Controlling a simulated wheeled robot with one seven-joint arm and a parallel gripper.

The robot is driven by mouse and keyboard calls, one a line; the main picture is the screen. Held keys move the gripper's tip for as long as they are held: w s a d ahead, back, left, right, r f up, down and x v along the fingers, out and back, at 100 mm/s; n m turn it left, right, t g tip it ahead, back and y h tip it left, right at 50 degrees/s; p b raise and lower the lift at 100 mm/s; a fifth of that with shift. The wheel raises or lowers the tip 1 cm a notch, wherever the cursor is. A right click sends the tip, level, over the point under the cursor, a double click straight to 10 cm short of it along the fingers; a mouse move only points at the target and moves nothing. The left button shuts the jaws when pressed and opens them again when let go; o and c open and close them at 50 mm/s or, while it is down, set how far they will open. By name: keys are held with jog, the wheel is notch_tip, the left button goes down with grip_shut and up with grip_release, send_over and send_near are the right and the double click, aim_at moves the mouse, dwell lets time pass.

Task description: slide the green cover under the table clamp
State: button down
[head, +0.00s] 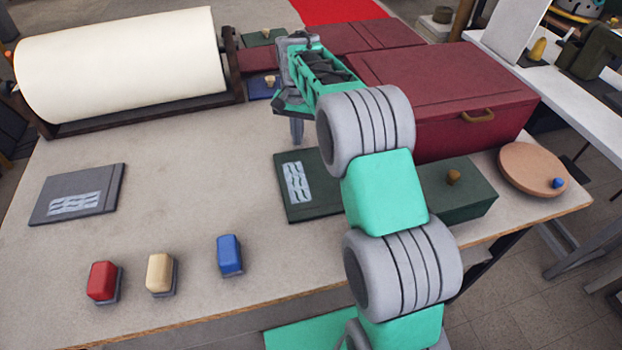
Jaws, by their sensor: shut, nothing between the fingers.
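The green cover (325,205) is a dark green flat panel with a pale wavy-patterned patch. It lies flat on the table, right of its middle, and my arm hides its right part. My gripper (297,138) points down just behind the cover's far edge, with its fingers together and nothing held. Whether its tips touch the table or the cover I cannot tell. I cannot pick out a table clamp for certain in this view; my arm hides part of the table.
A large maroon box (440,85) and a green box (458,205) stand right of my arm. A white roll (120,65) stands back left. A grey cover (75,190) lies left. Red (103,281), cream (160,271) and blue (229,254) blocks stand in front. The table's middle is clear.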

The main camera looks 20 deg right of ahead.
aim_at(309, 172)
dwell(0.3)
jog(key=shift+s+b, duration=1)
jog(key=shift+s, duration=5.05)
jog(key=r+p, duration=0.4)
jog(key=w+r+p, duration=0.1)
jog(key=r+p, duration=0.1)
jog(key=r, duration=0.1)
jog(key=shift+r, duration=0.1)
jog(key=s+r+n+t, duration=0.2)
jog(key=s+n, duration=0.4)
jog(key=s, duration=1.1)
jog(key=shift+t, duration=0.8)
